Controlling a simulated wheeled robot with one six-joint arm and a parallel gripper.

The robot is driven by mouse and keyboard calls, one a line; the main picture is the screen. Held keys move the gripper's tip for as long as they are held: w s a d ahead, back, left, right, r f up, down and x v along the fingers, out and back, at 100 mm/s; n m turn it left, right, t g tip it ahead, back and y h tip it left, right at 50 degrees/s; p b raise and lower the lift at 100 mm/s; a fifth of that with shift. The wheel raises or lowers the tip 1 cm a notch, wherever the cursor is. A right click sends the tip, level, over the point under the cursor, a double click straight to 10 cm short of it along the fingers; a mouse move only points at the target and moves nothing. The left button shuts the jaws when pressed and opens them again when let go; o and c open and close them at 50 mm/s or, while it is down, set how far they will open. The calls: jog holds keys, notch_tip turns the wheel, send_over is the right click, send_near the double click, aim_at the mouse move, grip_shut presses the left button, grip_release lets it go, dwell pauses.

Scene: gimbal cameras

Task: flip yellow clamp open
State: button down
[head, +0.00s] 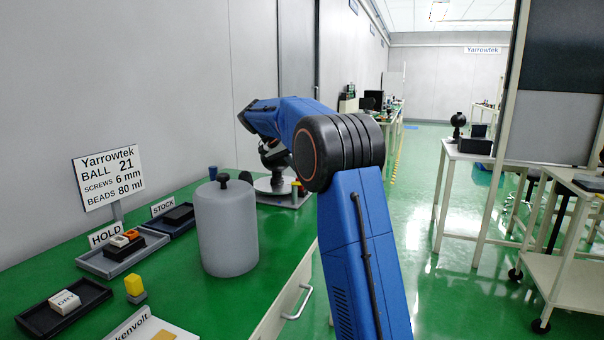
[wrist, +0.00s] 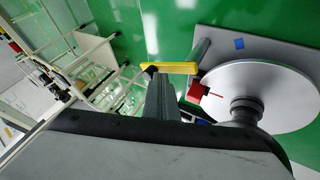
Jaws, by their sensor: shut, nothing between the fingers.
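The yellow clamp (wrist: 181,67) shows in the wrist view as a flat bar lying across the picture, at the top of a grey post (wrist: 199,55) beside a round silver plate (wrist: 285,85). In the head view a small yellow piece (head: 296,185) shows at the right side of the plate (head: 264,185). My gripper (wrist: 161,82) is shut and empty. Its fingertips are at the left part of the yellow bar and overlap it in the wrist view; I cannot tell whether they touch. In the head view my arm hides the fingertips.
A red block (wrist: 196,92) with a thin pointer sits at the plate's edge. A dark ball-shaped mount (head: 272,155) stands on the plate.

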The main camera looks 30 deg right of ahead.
jog(key=shift+w+a, duration=0.1)
dwell(0.7)
jog(key=shift+w+a, duration=0.35)
jog(key=shift+a, duration=0.2)
